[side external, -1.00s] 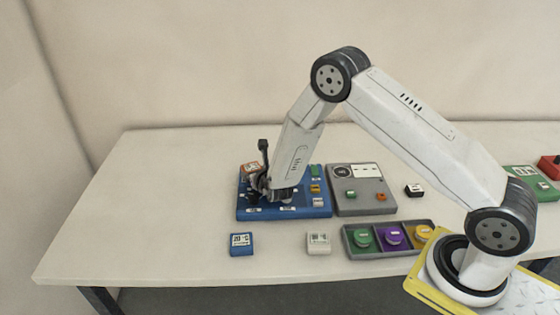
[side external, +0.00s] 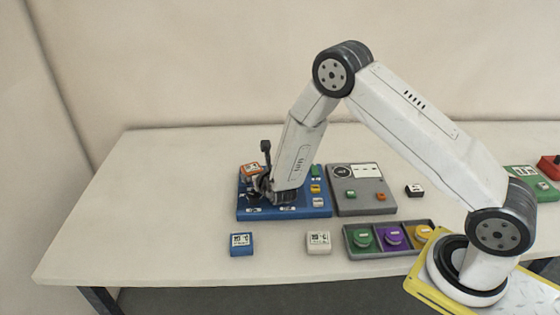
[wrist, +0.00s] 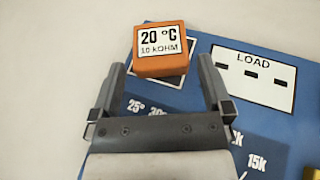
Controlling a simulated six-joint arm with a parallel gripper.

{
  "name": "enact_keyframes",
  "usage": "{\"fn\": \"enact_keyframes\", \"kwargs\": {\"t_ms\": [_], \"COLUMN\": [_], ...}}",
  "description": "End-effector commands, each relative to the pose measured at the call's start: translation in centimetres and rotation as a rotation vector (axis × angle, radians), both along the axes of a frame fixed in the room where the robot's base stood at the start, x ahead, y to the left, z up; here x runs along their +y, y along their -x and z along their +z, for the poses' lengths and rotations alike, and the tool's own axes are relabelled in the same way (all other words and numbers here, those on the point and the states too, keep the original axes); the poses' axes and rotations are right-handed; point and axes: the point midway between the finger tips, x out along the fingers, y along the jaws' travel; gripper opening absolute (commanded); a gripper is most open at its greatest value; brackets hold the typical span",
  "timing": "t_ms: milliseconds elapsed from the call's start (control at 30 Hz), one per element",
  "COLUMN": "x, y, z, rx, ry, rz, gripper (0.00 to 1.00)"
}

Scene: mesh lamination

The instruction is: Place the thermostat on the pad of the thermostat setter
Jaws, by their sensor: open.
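The orange thermostat (wrist: 160,49), with a white label reading 20 °C and 10 kOHM, sits over a dark, white-edged pad (wrist: 181,82) on the blue thermostat setter (wrist: 215,125). It looks slightly turned relative to the pad, part of which shows below and to its right. In the side view, the thermostat (side external: 249,169) is at the back left of the blue setter (side external: 290,211). My gripper (wrist: 162,86) is open, with its fingers apart and pointing toward the thermostat's lower sides. A visible gap separates the thermostat from the gripper body.
A grey device (side external: 362,204) stands right of the setter. A blue block (side external: 241,244) and a white block (side external: 318,242) lie in front. A grey tray (side external: 390,250) holds green, purple and yellow pieces. The table's left side is clear.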

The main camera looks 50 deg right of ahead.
Motion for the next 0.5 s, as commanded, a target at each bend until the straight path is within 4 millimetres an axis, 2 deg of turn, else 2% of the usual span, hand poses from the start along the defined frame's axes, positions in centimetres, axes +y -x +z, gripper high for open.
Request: {"fn": "enact_keyframes", "kwargs": {"t_ms": [500], "x": [2.5], "y": [5.8], "z": [2.6], "rx": [0.0], "ry": [0.0], "rz": [0.001], "gripper": [1.0]}}
